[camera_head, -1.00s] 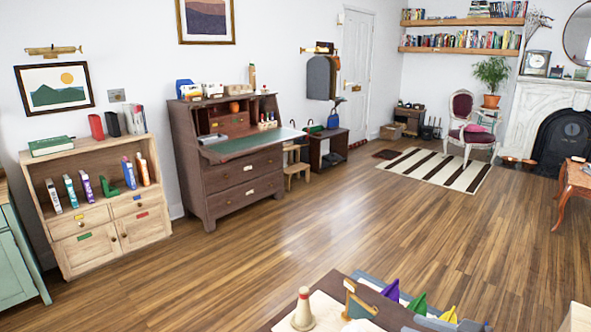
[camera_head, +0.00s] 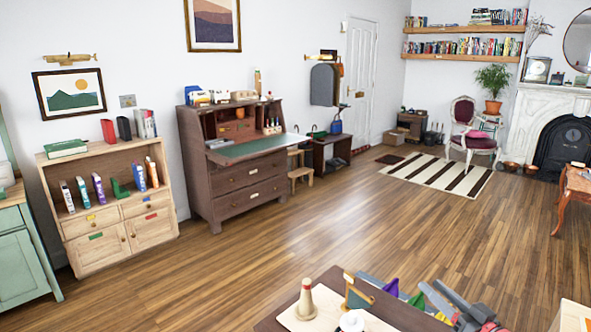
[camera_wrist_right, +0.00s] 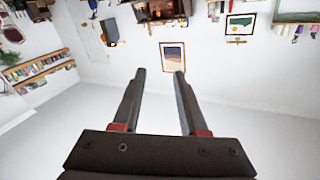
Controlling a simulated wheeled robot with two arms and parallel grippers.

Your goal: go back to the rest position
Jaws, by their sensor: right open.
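My right gripper (camera_head: 432,287) shows at the bottom of the head view, over the right part of a dark wooden table top (camera_head: 385,306). In the right wrist view my right gripper (camera_wrist_right: 160,74) has its two grey fingers apart, with nothing between them. It points toward the white wall, and that view is upside down. My left gripper is in neither view.
The table holds a cone-shaped object (camera_head: 306,301) and coloured wedge-like pieces (camera_head: 391,287) close to my right gripper. A wooden shelf cabinet (camera_head: 112,203) and a dark desk (camera_head: 240,185) stand along the wall. The wood floor (camera_head: 330,230) between is clear.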

